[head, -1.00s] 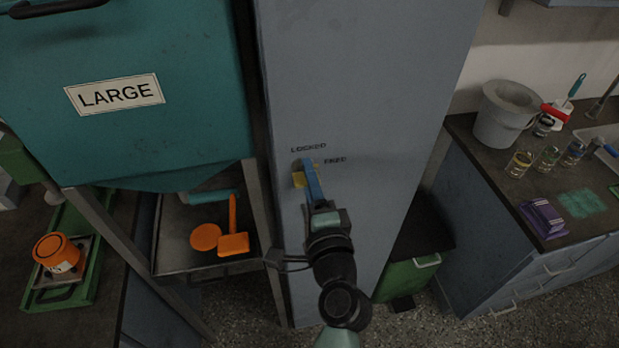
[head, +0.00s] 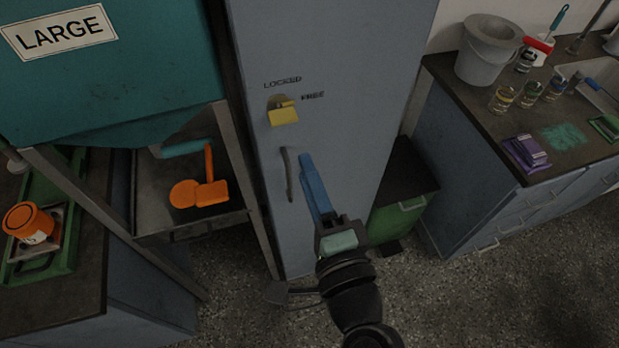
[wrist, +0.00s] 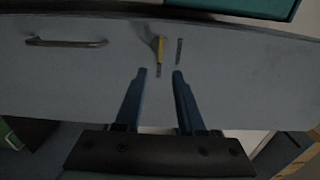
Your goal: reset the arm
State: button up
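My gripper (head: 310,185) is in front of the tall grey cabinet (head: 325,70), to the right of the cabinet's dark handle (head: 288,175). In the wrist view its two blue fingers (wrist: 160,75) stand apart with nothing between them, so it is open. The yellow lock key or tag (head: 283,116) sits on the cabinet below the word LOCKED and left of FREE. It also shows in the wrist view (wrist: 160,52), beyond the fingertips and apart from them.
At left is a teal hopper (head: 120,80) marked LARGE, above a tray (head: 150,222) with an orange scoop (head: 211,190). An orange jar (head: 28,222) stands far left. At right a counter (head: 480,135) holds a grey bucket (head: 487,55) and glass beakers. Floor at lower right is clear.

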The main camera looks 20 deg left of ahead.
jog(key=shift+w, duration=0.1)
dwell(0.4)
jog(key=w+d+r+n+t+h, duration=0.1)
jog(key=w+r+n+t, duration=0.2)
jog(key=r, duration=0.7)
jog(key=w+d+r+n+t+h, duration=0.1)
jog(key=w+d+r+n+t, duration=0.3)
jog(key=r, duration=0.6)
jog(key=s+d+r+n+t+h, duration=0.2)
jog(key=s+r+h, duration=0.2)
jog(key=r, duration=0.7)
jog(key=s+d+r+n+t+h, duration=0.1)
jog(key=s+r+n+t+h, duration=0.1)
jog(key=r, duration=1)
jog(key=s+t+h, duration=0.1)
jog(key=s+h, duration=0.1)
jog(key=s, duration=0.1)
jog(key=shift+s+d+r, duration=0.25)
jog(key=shift+d, duration=0.1)
